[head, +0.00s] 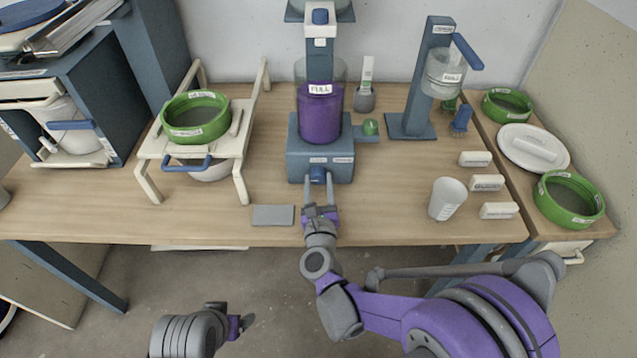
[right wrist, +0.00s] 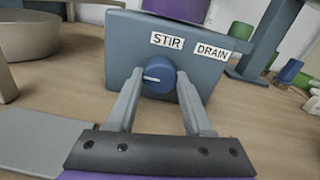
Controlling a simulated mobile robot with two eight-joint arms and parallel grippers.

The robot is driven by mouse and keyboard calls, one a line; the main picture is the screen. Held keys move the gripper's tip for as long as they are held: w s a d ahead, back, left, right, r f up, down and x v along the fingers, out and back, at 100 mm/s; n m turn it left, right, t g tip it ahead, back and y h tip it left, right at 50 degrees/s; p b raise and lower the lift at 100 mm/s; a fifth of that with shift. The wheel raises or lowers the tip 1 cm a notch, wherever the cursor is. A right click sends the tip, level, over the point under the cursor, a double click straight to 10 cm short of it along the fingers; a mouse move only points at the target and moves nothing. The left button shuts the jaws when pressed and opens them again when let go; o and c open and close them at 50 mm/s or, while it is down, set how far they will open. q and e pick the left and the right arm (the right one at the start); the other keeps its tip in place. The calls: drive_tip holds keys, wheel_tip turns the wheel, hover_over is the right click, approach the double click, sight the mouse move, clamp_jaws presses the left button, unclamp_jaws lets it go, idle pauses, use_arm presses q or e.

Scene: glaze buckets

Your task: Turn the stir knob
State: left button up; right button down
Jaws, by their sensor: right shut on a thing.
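The stir knob (right wrist: 158,78) is a round blue knob with a white pointer line on the front of a blue-grey mixer base (head: 320,150). In the right wrist view its pointer lies nearly level, toward the left, below the STIR label (right wrist: 167,41). A DRAIN label (right wrist: 213,52) sits right of it. My right gripper (head: 318,186) is shut on the knob, one finger on each side. In the head view the knob (head: 317,173) shows between the fingertips. A purple-filled vessel (head: 320,110) labelled FULL stands on the base. My left gripper (head: 244,323) is low, off the table's front; its jaws are unclear.
A grey plate (head: 272,215) lies left of my right gripper. A white rack (head: 148,150) with a green sieve (head: 195,135) stands at left. A white cup (head: 447,199) and several small labelled blocks (head: 487,183) stand at right. A dispenser stand (head: 409,124) is behind them.

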drive_tip(key=n+b, duration=0.1)
drive_tip(key=n, duration=0.9)
drive_tip(key=shift+n+b, duration=0.3)
drive_tip(key=shift+b, duration=0.05)
drive_tip(key=n, duration=0.5)
drive_tip(key=shift+b, duration=0.35)
drive_tip(key=n, duration=0.5)
drive_tip(key=shift+n+b, duration=0.3)
drive_tip(key=shift+h, duration=0.4)
drive_tip(key=shift+c, duration=1.5)
unclamp_jaws()
drive_tip(key=s, duration=1.1)
drive_tip(key=shift+a+r+p, duration=0.1)
drive_tip(key=shift+r+p, duration=0.05)
drive_tip(key=shift+p, duration=0.2)
